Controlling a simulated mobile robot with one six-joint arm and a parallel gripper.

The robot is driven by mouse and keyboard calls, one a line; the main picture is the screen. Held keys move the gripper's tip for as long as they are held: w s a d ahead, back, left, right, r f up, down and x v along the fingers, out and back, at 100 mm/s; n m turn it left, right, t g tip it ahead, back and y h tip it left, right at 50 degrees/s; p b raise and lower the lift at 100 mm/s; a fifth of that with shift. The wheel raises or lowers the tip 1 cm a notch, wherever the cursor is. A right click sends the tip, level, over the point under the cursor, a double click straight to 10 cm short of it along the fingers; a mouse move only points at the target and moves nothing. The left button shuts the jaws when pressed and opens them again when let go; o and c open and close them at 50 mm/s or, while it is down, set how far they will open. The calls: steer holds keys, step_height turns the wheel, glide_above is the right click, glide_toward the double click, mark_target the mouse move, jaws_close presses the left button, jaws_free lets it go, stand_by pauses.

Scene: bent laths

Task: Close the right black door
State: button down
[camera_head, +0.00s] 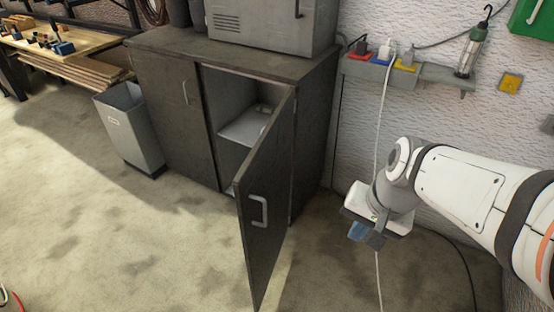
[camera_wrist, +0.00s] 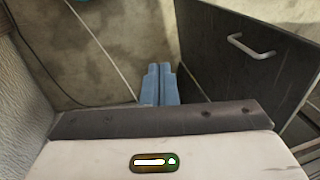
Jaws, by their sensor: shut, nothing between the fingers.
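The right black door (camera_head: 265,200) of the dark cabinet stands wide open, swung out toward the camera, with a light grey bar handle (camera_head: 259,211) on its face. In the wrist view the door (camera_wrist: 235,75) fills the right side, with its handle (camera_wrist: 251,47) near the top. My gripper (camera_head: 358,232) is to the right of the door, apart from it, low over the floor near the wall. Its blue fingers (camera_wrist: 158,84) are together with nothing between them. The left black door (camera_head: 172,105) is closed.
The opened cabinet shows a grey shelf (camera_head: 243,127). A grey bin (camera_head: 129,128) stands left of the cabinet. A white cable (camera_head: 380,130) hangs from the wall rail behind my gripper. The floor in front of the doors is clear.

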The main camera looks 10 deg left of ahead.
steer(key=w+a+f+m+g+y+b, duration=0.1)
steer(key=w+a+f+m+y+b, duration=0.45)
steer(key=a+f+m, duration=0.35)
steer(key=m+t+y+b, duration=0.1)
steer(key=m+b, duration=0.4)
steer(key=m, duration=0.3)
glide_toward(249, 233)
steer(key=shift+x, duration=2.95)
steer(key=shift+w+d+f, duration=0.1)
steer(key=shift+w+d, duration=0.05)
